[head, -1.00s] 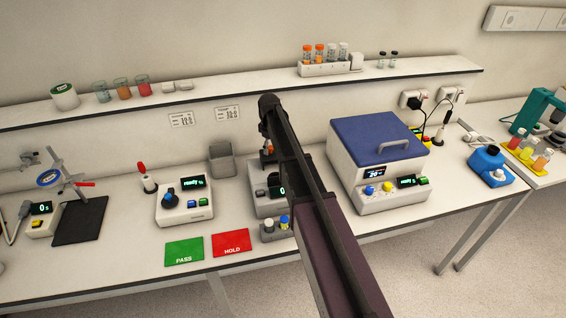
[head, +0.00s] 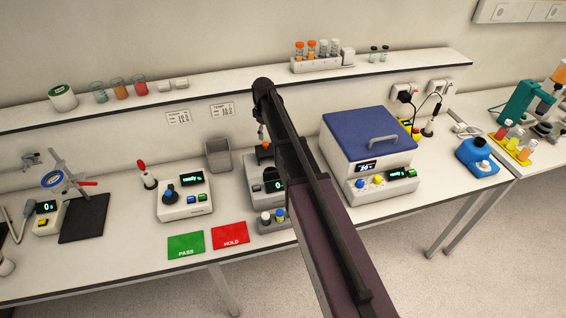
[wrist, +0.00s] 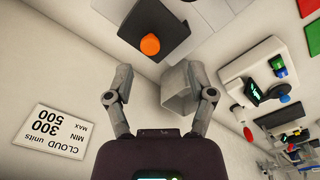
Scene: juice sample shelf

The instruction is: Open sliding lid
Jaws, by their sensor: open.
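A dark plate with an orange knob (wrist: 150,45) shows ahead of my gripper in the wrist view; it looks like the lid of a grey meter (head: 256,193). In the head view my arm covers much of this meter, and only a bit of orange shows on top. A white box with a blue lid (head: 368,132) and grey handle stands right of my arm. My gripper (wrist: 159,96) is open and empty, its fingers spread wide, apart from the knob. In the head view it is mostly hidden behind my arm.
A grey open bin (wrist: 181,88) stands close to my right finger in the wrist view. A small rack with capped vials (head: 268,228) stands before the meter. A white device (head: 184,207), green card (head: 186,245) and red card (head: 231,235) lie left. A shelf (head: 210,98) runs above.

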